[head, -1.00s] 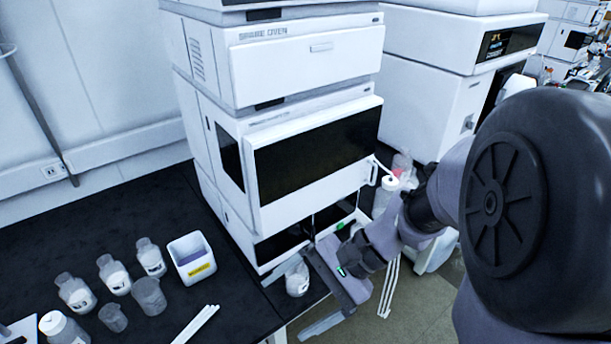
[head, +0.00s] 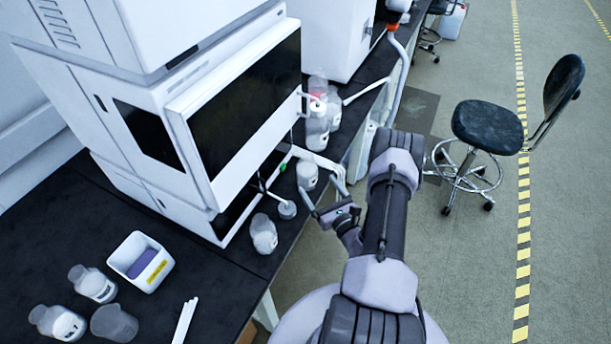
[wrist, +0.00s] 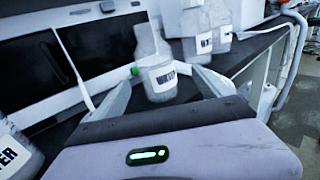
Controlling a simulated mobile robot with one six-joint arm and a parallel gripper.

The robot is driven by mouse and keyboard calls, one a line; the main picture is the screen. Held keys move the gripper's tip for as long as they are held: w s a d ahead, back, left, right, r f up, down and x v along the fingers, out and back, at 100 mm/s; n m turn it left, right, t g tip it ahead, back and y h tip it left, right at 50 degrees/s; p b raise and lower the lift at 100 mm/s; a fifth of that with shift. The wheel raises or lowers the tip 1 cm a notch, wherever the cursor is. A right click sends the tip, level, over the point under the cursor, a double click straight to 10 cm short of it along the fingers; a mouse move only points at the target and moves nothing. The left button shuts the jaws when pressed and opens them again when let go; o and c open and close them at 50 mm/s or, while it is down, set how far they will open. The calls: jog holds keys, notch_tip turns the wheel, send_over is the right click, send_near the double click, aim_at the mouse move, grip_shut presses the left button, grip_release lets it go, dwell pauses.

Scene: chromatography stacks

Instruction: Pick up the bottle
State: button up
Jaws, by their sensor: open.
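A clear bottle with a white label (head: 307,176) stands on the black bench in front of the white instrument stack. In the wrist view the bottle (wrist: 160,78) is upright, its label partly readable, and it shows between and just beyond my fingers. My gripper (head: 318,181) is open, with its fingers pointing at the bottle from the aisle side. In the wrist view my gripper (wrist: 160,77) has one finger on each side of the bottle's lower part. I cannot tell whether the fingers touch it.
Another labelled bottle (head: 263,235) stands nearer along the bench edge. Bottles (head: 317,128) stand farther back. The instrument stack (head: 190,150) rises close to the left. A white box (head: 140,262) and glassware stand at lower left. A stool (head: 487,130) is in the aisle.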

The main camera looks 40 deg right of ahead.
aim_at(307, 176)
jog(key=x, duration=0.2)
jog(key=shift+w, duration=0.3)
jog(key=w+b, duration=0.1)
jog(key=w, duration=0.1)
jog(key=w+f+b, duration=0.1)
jog(key=w, duration=0.1)
jog(key=shift+w+d, duration=0.2)
jog(key=shift+w, duration=0.1)
jog(key=shift+w+d+r, duration=0.15)
jog(key=shift+w, duration=0.2)
grip_shut()
